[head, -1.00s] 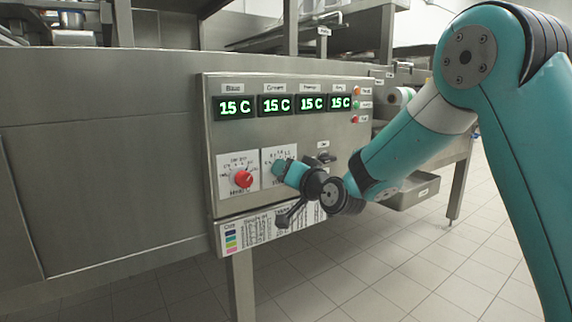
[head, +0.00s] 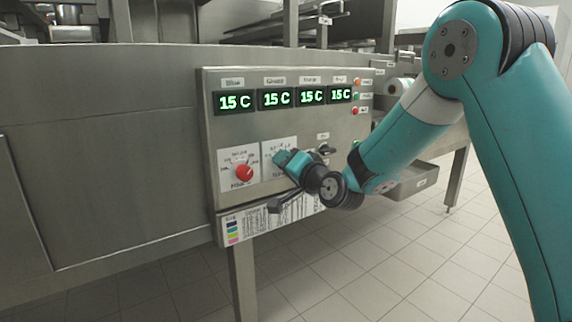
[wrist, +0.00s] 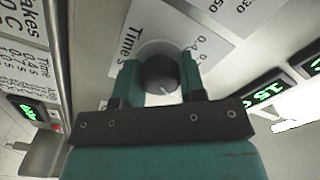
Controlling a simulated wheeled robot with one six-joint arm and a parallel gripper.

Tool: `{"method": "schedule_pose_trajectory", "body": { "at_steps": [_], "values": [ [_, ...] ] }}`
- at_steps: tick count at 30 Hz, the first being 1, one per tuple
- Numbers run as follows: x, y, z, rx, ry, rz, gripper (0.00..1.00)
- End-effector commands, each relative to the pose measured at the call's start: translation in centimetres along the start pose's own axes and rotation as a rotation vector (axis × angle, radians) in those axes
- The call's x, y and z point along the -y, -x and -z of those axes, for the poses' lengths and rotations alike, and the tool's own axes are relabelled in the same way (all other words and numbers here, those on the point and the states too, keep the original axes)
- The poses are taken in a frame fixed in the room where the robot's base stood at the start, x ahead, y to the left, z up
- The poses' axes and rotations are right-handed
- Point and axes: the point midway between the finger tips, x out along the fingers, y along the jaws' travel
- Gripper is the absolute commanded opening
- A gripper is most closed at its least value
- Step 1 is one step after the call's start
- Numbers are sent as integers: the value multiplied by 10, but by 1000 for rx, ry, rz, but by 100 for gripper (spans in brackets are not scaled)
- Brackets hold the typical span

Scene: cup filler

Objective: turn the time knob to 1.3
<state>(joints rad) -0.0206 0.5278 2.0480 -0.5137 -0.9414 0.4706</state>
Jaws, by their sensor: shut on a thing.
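The time knob (wrist: 158,76) is a dark round knob on a white dial plate marked "Time s" in the wrist view. A short pale pointer line shows on its near side, but I cannot read which value it marks. My gripper (wrist: 158,68) has a teal finger on each side of the knob and is shut on it. In the head view my gripper (head: 287,160) is at the dial plate (head: 270,148) and hides the knob. Much of the scale is hidden; "0.4" shows in part in the wrist view.
The red knob (head: 244,173) sits on its own dial just left. Several green displays (head: 277,99) reading 15 C are above. A dark switch (head: 326,150) and small coloured buttons (head: 356,96) are to the right. A printed chart (head: 270,215) hangs below.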

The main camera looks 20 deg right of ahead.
Motion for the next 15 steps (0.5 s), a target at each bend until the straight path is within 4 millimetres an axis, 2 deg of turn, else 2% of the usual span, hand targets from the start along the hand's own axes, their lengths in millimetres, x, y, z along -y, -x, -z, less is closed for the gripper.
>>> {"method": "schedule_pose_trajectory", "body": {
  "at_steps": [3, 4, 6, 7, 15],
  "values": [
    [-1, 0, -1, 3, 0, -3, 14],
    [-1, 0, -1, 3, 0, -3, 42],
    [-1, 0, -1, 3, 0, -2, 58],
    [-1, 0, -1, 2, 0, -2, 63],
    [0, 1, 0, 1, 1, -1, 63]
  ]
}}
